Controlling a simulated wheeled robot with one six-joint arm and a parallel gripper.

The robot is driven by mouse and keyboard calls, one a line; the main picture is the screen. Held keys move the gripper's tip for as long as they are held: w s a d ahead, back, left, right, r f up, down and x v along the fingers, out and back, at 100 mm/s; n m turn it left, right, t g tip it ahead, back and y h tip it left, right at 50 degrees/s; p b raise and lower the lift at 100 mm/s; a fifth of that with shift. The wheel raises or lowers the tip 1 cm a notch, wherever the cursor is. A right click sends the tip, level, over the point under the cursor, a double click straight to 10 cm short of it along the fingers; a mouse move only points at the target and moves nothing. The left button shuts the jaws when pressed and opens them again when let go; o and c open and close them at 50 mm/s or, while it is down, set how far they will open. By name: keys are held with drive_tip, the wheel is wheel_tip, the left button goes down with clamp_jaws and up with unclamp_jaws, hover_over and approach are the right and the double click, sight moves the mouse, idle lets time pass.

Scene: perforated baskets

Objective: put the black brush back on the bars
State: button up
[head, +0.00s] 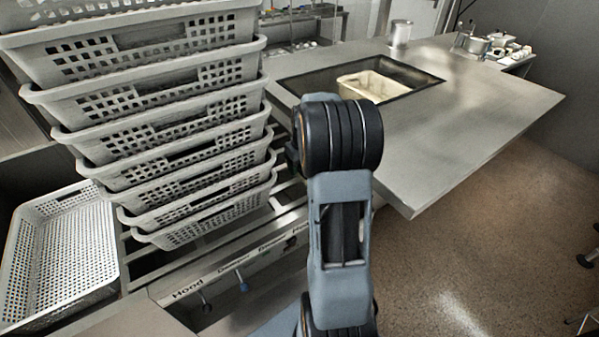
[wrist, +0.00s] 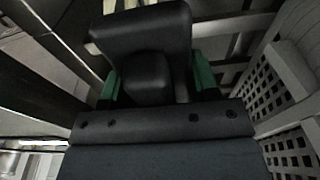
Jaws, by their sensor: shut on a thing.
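The black brush (wrist: 140,32) fills the upper middle of the wrist view, with a broad dark block and a narrower part below it. My gripper (wrist: 153,80) is shut on it, with green finger pads on both sides. Metal bars (wrist: 232,72) run behind and right of the brush in the wrist view; I cannot tell whether the brush touches them. In the head view the bars (head: 287,193) show just right of the basket stack, left of my arm. My arm hides the brush and most of the gripper there.
A tall stack of perforated grey baskets (head: 165,180) stands close left of my arm; basket walls (wrist: 285,95) are near on the right of the wrist view. A white basket (head: 62,240) lies lower left. A steel counter (head: 470,110) with a sink opening is to the right.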

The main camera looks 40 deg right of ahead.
drive_tip(key=shift+w+f, duration=0.4)
drive_tip(key=shift+f, duration=1.55)
drive_tip(key=shift+f, duration=0.1)
drive_tip(key=o, duration=1)
drive_tip(key=r, duration=0.4)
drive_tip(key=s+r, duration=0.1)
drive_tip(key=r, duration=0.7)
drive_tip(key=shift+s+r, duration=0.1)
drive_tip(key=shift+s, duration=0.2)
